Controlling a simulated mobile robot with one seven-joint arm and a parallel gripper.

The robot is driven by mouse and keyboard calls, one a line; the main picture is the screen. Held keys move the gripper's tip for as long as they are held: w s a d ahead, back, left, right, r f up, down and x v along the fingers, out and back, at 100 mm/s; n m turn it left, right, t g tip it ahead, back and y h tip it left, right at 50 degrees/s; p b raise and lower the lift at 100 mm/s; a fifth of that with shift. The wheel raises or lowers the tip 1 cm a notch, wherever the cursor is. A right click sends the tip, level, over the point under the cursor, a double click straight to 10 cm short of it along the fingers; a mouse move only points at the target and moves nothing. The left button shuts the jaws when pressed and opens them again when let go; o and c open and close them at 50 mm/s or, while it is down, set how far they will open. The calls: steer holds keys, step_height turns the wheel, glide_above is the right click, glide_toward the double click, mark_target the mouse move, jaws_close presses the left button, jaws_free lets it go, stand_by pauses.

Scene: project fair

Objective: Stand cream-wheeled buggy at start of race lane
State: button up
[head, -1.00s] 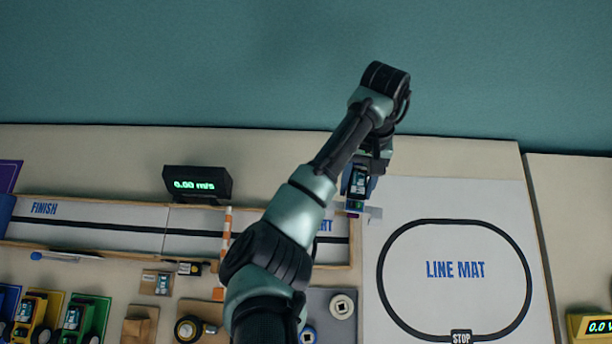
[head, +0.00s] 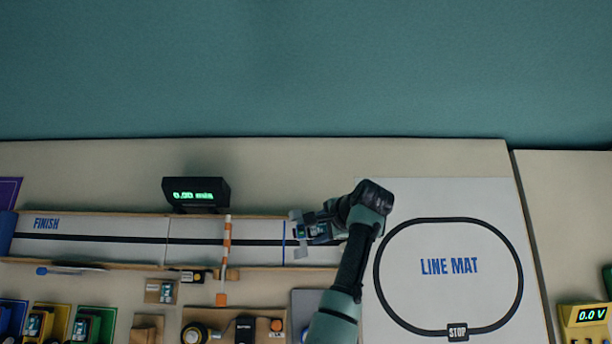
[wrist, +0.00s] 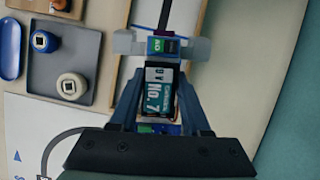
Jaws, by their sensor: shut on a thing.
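The buggy (head: 300,231) is held over the START end of the race lane (head: 100,226), just right of the blue line (head: 284,243). In the wrist view the buggy (wrist: 162,75) shows a "No. 7" label, a small green-lit part and pale wheels at either side of its front. My gripper (wrist: 160,108) is shut on its body, one dark blue finger along each side. In the head view my gripper (head: 322,232) comes from the right. The buggy's nose points left along the black line. I cannot tell whether its wheels touch the lane.
An orange-striped gate bar (head: 226,260) crosses the lane to the left. A speed display (head: 196,192) stands behind the lane. The line mat (head: 450,265) lies to the right. A grey tray with wheels (wrist: 72,86) is beside the lane. Several small vehicles sit front left.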

mark_target(307, 235)
steer(key=shift+s+a+f+m+t, duration=0.15)
steer(key=shift+s+a+m, duration=0.15)
steer(key=shift+a, duration=0.3)
steer(key=shift+s+a+m+t, duration=0.15)
steer(key=shift+s+a+m, duration=0.15)
steer(key=shift+a, duration=0.25)
steer(key=shift+s+a+f, duration=0.1)
steer(key=shift+a+f, duration=0.05)
steer(key=shift+a, duration=0.15)
step_height(307, 235, down, 4)
steer(key=b, duration=0.4)
steer(key=shift+f+b, duration=0.1)
steer(key=shift+b, duration=0.3)
steer(key=shift+f, duration=0.55)
steer(key=shift+f, duration=0.65)
stand_by(0.7)
steer(key=shift+d+f, duration=0.1)
steer(key=shift+f, duration=0.15)
stand_by(0.5)
steer(key=shift+f, duration=0.1)
jaws_close()
steer(key=shift+d, duration=0.3)
